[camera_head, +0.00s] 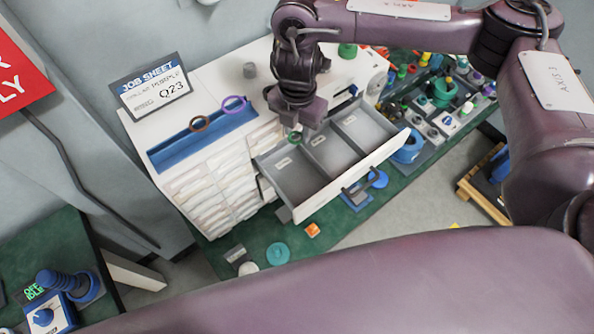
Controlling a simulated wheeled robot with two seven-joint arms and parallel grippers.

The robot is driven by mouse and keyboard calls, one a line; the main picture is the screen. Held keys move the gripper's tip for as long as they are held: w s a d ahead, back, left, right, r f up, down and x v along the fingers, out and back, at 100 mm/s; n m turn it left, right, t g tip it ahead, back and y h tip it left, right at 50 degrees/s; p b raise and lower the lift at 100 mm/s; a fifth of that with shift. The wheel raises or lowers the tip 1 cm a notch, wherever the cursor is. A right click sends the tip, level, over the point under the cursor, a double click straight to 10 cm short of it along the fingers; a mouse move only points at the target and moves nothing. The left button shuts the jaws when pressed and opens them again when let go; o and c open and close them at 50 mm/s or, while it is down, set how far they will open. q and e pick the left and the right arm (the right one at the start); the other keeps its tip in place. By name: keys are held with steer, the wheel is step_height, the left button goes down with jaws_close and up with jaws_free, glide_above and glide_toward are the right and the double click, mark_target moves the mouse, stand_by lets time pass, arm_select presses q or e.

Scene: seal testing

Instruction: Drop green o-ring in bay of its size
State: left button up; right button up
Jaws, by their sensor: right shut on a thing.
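The green o-ring (295,137) is in the fingers of my right gripper (296,130), which points down over the left part of an open drawer. The gripper is shut on the ring. The drawer (349,181) is pulled out of a white cabinet (228,146) and has three grey bays side by side, each with a small label too small to read. The ring shows above the leftmost bay (289,170), near its back; I cannot tell its exact height. My left gripper is not in view.
A blue tray (205,137) on the cabinet top holds a brown ring (200,123) and a purple ring (234,104). A job sheet sign (151,88) reading Q23 stands behind it. Fittings crowd the green bench to the right. An orange block (313,230) lies below the drawer.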

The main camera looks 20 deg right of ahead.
step_height(320, 180, down, 14)
steer(key=b, duration=0.2)
steer(key=shift+b, duration=0.3)
step_height(320, 180, down, 4)
steer(key=shift+r+b, duration=0.15)
steer(key=shift+b, duration=0.75)
steer(key=shift+f, duration=0.3)
